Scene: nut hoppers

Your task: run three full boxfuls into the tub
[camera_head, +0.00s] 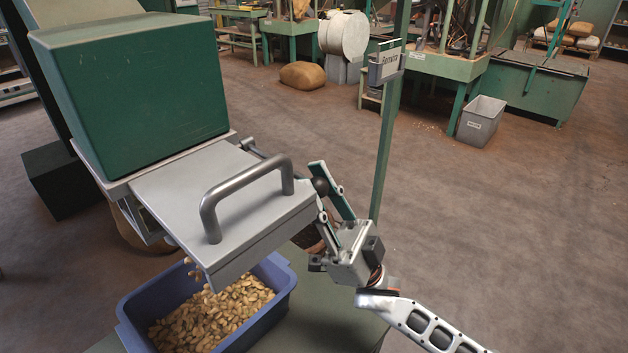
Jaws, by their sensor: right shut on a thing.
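A green hopper (135,85) stands at the upper left. Below it a grey metal box (180,190) with a bent bar handle (245,195) juts forward. My right gripper (324,192) is at the box's right side, shut on a small dark knob (320,187). The fingers partly hide the knob. A blue tub (285,285) stands under the box's front edge. Several nuts (190,265) are in the air between the box and the tub. A heap of nuts (215,312) lies in the tub. The inside of the box is hidden. My left gripper is not in view.
The tub rests on a green stand (325,300). A grey bin (480,122), a brown sack (302,76) and green machines stand farther back. The floor at right is clear.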

